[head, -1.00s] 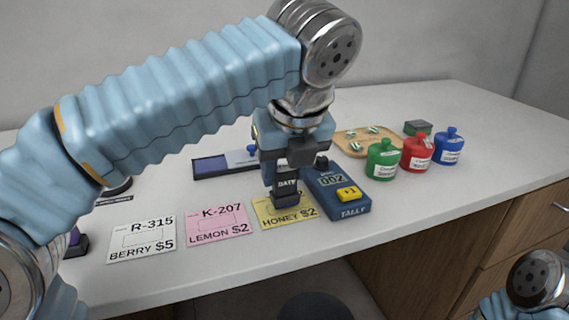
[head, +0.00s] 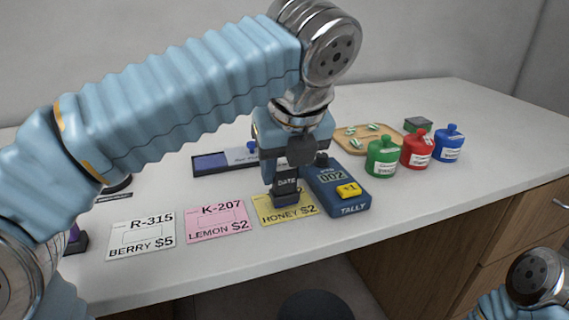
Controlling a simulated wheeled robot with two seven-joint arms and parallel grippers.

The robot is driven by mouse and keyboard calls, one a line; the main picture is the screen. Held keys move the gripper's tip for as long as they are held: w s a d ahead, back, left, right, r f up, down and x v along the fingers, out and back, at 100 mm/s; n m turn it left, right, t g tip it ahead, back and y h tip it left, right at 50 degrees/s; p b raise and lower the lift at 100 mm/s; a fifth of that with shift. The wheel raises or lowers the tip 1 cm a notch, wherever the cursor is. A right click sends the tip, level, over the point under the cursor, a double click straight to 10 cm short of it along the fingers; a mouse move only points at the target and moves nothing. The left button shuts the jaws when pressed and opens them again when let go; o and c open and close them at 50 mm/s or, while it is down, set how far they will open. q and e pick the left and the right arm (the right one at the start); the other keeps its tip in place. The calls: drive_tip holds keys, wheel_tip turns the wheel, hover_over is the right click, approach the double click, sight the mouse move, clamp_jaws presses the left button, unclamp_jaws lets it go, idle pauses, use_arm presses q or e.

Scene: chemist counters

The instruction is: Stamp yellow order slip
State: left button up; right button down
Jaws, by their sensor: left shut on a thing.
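The yellow order slip (head: 300,212), marked HONEY $2, lies flat on the white counter. My left gripper (head: 287,172) is above it, pointing down, shut on a dark stamp (head: 286,188) labelled DATE. The stamp is upright over the upper middle of the yellow slip and hides part of it. I cannot tell whether its base touches the paper. A pink slip (head: 219,223), LEMON $2, and a white slip (head: 142,238), BERRY $5, lie to the left. My right gripper is not in view; only part of my right arm shows at the lower right.
A blue tally counter (head: 352,208) reading 002 stands just right of the yellow slip. A long ink pad (head: 211,165) lies behind the slips. Green (head: 383,158), red (head: 417,149) and blue (head: 449,145) jars and a wooden tray (head: 345,144) stand further right.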

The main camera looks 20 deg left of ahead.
use_arm(q)
drive_tip(key=shift+f, duration=0.3)
drive_tip(key=shift+f, duration=0.15)
idle(1.6)
wheel_tip(320, 180, up, 2)
drive_tip(key=shift+r+p, duration=0.25)
drive_tip(key=shift+p, duration=1)
drive_tip(key=shift+r, duration=2.35)
